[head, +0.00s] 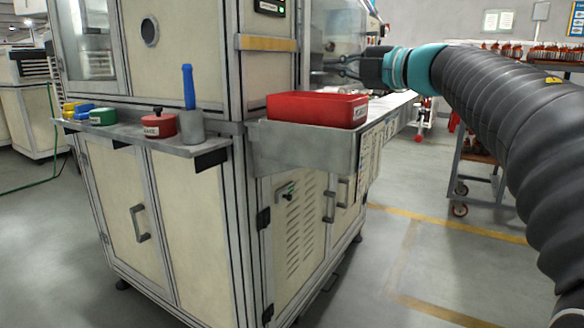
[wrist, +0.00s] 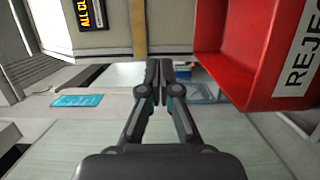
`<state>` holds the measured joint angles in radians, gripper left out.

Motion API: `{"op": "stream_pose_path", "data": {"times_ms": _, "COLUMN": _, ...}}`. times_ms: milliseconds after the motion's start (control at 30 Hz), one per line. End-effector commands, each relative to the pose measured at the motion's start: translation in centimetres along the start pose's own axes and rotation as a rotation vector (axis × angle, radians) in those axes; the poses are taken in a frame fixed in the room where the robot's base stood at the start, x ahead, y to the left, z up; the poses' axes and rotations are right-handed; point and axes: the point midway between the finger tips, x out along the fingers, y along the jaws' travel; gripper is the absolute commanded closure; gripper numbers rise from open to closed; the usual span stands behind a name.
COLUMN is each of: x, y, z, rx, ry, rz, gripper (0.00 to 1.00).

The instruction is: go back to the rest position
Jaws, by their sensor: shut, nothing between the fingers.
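My gripper (head: 338,66) is at the end of my arm, which comes in from the right in the head view. It is above the shelf of the cream machine, just behind and above the red bin (head: 318,108). In the wrist view my gripper (wrist: 160,66) points forward with its two dark fingers together and nothing held. The red bin (wrist: 232,50) with a "REJE..." label stands close on the right there, apart from the fingers.
The cream machine (head: 165,215) fills the middle. Its left ledge (head: 205,148) holds a red pot (head: 160,127), a grey cup with a blue handle (head: 190,115) and several small coloured items. A cart (head: 475,165) stands at right. Floor in front is clear.

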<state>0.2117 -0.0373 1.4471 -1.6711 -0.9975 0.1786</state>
Motion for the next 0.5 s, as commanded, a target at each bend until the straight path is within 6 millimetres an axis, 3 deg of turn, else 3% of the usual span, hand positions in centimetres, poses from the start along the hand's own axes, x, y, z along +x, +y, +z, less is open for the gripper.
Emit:
{"op": "stream_pose_path", "data": {"times_ms": 300, "x": -1.0, "y": 1.3, "z": 4.4, "rx": 0.029, "ry": -0.178, "rz": 0.079, "gripper": 1.0}}
{"op": "stream_pose_path", "data": {"times_ms": 500, "x": -1.7, "y": 0.6, "z": 8.2, "rx": 0.126, "ry": -0.332, "rz": 0.15, "gripper": 1.0}}
